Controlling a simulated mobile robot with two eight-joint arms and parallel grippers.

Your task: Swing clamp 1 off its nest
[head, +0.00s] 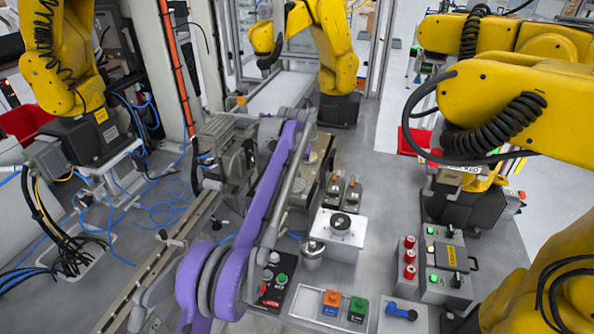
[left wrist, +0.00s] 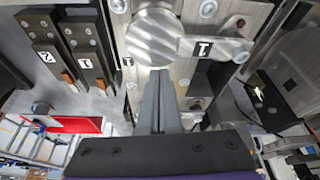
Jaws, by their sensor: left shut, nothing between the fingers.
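In the left wrist view, a bare metal bar marked "1", which looks like clamp 1 (left wrist: 232,49), lies level on a metal fixture at the upper middle. Its left end meets a round brushed-metal disc (left wrist: 152,38); I cannot tell whether the bar overlaps it. My left gripper (left wrist: 160,76) is shut and empty, its grey fingertips just below the disc. Whether they touch it is unclear. In the head view my purple and grey left arm reaches up over the bench and hides much of the fixture. My right gripper is not in view.
Two dark blocks marked "2" (left wrist: 48,55) and "1" (left wrist: 86,45) stand left of the disc. In the head view, a white box with a black knob (head: 339,224), a metal canister (head: 312,256) and a parts tray (head: 306,303) stand right of my arm. Yellow robots surround the bench.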

